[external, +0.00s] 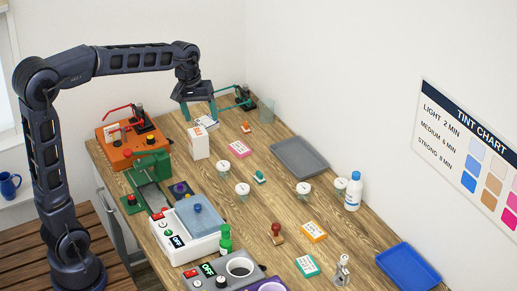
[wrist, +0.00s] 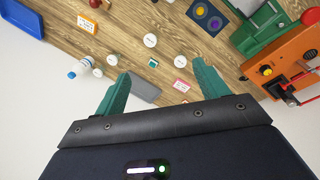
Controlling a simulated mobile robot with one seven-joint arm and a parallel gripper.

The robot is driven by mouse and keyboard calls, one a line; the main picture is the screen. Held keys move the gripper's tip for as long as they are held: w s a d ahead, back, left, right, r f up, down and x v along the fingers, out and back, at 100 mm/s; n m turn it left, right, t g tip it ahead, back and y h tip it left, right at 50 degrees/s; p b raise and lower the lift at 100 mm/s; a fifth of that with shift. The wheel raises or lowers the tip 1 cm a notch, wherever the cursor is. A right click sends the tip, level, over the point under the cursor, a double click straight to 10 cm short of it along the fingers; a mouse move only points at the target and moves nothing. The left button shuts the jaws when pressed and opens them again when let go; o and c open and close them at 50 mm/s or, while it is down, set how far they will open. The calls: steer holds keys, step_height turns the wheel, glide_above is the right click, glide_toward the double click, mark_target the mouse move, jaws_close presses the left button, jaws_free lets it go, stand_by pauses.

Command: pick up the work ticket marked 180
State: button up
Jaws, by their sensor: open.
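Several tickets lie on the wooden table (external: 340,262); their numbers are too small to read, so I cannot tell which is 180. A pink-edged ticket (external: 238,149) lies mid-table; a pink-red-edged one shows in the wrist view (wrist: 180,87). An orange ticket (external: 314,231) and a teal ticket (external: 307,265) lie nearer the front; the orange one shows at the top of the wrist view (wrist: 95,3). A flat white-and-blue item (external: 206,123) lies under my gripper (external: 200,114). My gripper is open and empty above the far end, its teal fingers wide apart (wrist: 160,85).
A white box (external: 198,143) stands close to my gripper. An orange machine (external: 130,150) and a green press (external: 150,165) stand to the left. Several lidded cups (external: 242,190), a grey tray (external: 299,157), a bottle (external: 353,192) and a blue tray (external: 408,268) are spread about.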

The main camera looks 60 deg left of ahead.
steer(key=w+a+f+n+h, duration=0.1)
steer(key=w+a+f+n, duration=0.1)
steer(key=w+a+f, duration=0.4)
steer(key=w+a+f+n, duration=0.3)
steer(key=w+a, duration=0.2)
steer(key=w, duration=0.3)
steer(key=n+g+h, duration=0.1)
steer(key=n+h, duration=0.1)
steer(key=n, duration=0.3)
glide_toward(240, 147)
steer(key=shift+x, duration=4.2)
steer(key=c, duration=1.1)
steer(key=shift+r, duration=0.1)
